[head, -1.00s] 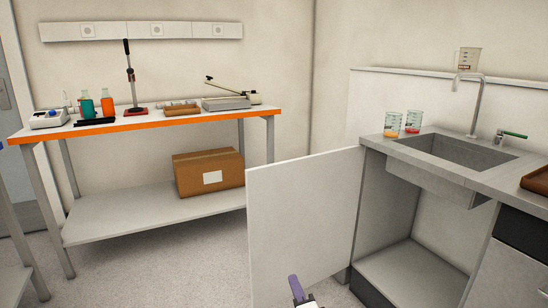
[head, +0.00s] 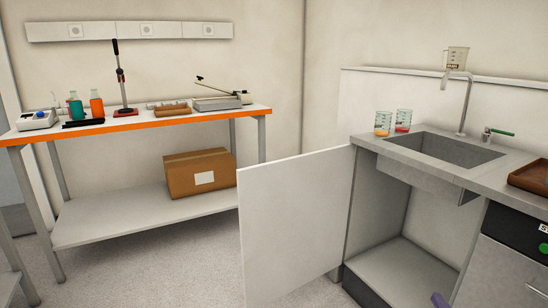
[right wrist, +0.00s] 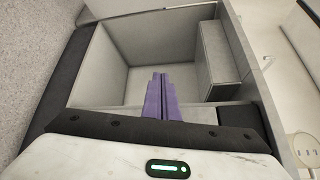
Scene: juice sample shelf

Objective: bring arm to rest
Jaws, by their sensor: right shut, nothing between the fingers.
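My right gripper (head: 440,300) shows only as a purple fingertip at the bottom edge of the head view, in front of the sink cabinet. In the right wrist view its two purple fingers (right wrist: 161,97) lie together, shut and empty, and point toward the open grey cabinet (right wrist: 125,60). My left gripper is in neither view.
The white cabinet door (head: 292,220) stands open at the left of the sink cabinet. Two beakers with orange (head: 383,123) and red (head: 403,121) liquid stand beside the sink (head: 440,150). An orange-edged bench (head: 150,125) stands at left, with a cardboard box (head: 200,174) on its lower shelf.

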